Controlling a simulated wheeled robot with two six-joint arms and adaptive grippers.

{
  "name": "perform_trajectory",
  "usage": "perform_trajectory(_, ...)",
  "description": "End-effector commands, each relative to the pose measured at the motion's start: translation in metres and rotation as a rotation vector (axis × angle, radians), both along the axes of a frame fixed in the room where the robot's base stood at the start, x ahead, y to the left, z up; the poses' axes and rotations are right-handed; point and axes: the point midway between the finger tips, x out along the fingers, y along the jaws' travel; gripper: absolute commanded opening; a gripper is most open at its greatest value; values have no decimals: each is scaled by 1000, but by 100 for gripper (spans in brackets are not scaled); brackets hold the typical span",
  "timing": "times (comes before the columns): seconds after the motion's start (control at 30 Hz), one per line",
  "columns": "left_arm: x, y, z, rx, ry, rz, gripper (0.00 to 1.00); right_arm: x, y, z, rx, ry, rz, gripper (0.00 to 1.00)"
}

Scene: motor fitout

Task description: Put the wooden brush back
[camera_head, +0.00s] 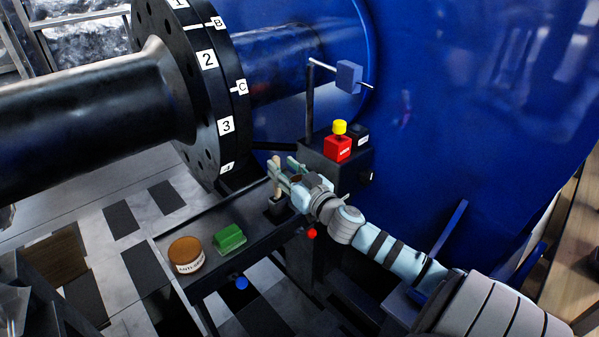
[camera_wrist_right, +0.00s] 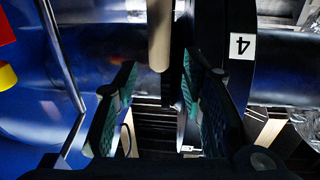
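The wooden brush (camera_head: 277,166) shows as a pale wooden handle, upright above a small dark holder (camera_head: 275,205) on the far end of the dark shelf. My right gripper (camera_head: 283,167) is at the upper part of this handle. In the right wrist view, which looks upside down, the handle (camera_wrist_right: 159,35) comes in from the top edge and ends between the two green-padded fingers of the gripper (camera_wrist_right: 159,65). Gaps show on both sides of the handle, so the gripper is open. The brush's lower end is hidden. My left gripper is not in view.
The dark shelf (camera_head: 205,221) also holds a brown round tin (camera_head: 186,254) and a green block (camera_head: 229,238). A red block with a yellow top (camera_head: 338,148) and a black block (camera_head: 358,134) stand behind my right gripper. A numbered black flange (camera_head: 207,90) rises close by.

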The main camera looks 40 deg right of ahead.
Motion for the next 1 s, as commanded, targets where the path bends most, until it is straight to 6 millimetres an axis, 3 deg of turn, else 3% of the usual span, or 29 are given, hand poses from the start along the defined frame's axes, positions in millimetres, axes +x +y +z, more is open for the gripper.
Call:
perform_trajectory(0.07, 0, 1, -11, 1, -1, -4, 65, -23, 4, -7, -11, 7, 5, 37)
perform_trajectory(0.2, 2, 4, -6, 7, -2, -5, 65, -59, 9, -3, -7, 7, 4, 37)
perform_trajectory(0.3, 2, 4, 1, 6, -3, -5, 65, -75, 10, -2, -6, 7, 0, 37)
perform_trajectory(0.57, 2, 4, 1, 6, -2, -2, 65, -83, 11, -3, 0, 0, -1, 37)
perform_trajectory(0.67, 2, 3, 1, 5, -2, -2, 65, -84, -3, -22, -17, 43, -41, 37)
perform_trajectory(0.77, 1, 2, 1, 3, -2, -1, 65, -95, -43, -87, -72, 194, -152, 37)
perform_trajectory(0.83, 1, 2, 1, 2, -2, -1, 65, -121, -74, -164, -114, 383, -240, 37)
perform_trajectory(0.87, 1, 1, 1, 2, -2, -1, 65, -138, -83, -203, -127, 478, -268, 37)
perform_trajectory(0.9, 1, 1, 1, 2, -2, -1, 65, -167, -88, -257, -134, 613, -290, 37)
perform_trajectory(0.93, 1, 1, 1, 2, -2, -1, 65, -191, -86, -296, -138, 715, -294, 37)
perform_trajectory(1.0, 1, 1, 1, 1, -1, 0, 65, -252, -62, -380, -128, 940, -267, 37)
